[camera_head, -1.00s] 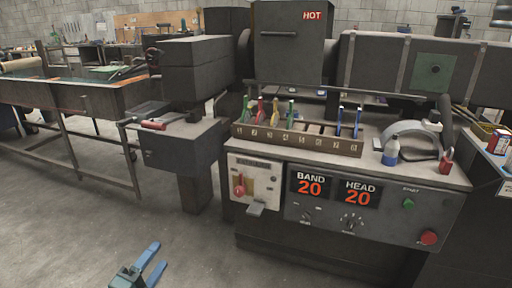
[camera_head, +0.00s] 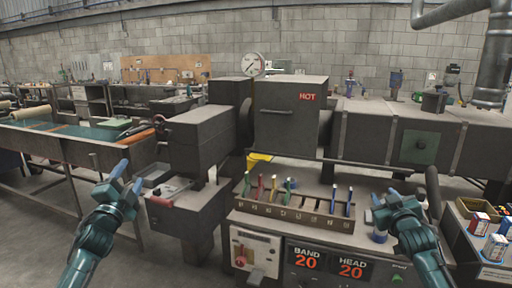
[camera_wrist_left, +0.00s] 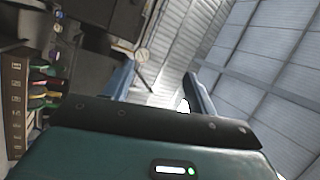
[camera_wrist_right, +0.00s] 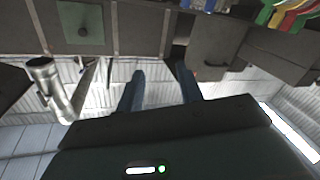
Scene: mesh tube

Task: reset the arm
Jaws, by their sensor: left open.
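My left gripper (camera_head: 128,178) is raised at the left of the head view, with its blue fingers pointing up. It is open and empty, in front of the dark machine's left part. In the left wrist view its fingers (camera_wrist_left: 160,88) stand wide apart with nothing between them. My right gripper (camera_head: 398,197) is raised at the right of the head view, in front of the bench's right end. Its fingers are apart and empty. They also show apart in the right wrist view (camera_wrist_right: 160,88), with a narrower gap.
The dark machine with the HOT label (camera_head: 290,110) fills the middle. A numbered rack (camera_head: 290,216) of coloured-handled tools stands on its bench, between my arms. A red-handled tool (camera_head: 160,201) lies on the left block. Small boxes (camera_head: 478,223) stand at the far right. Open floor lies at lower left.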

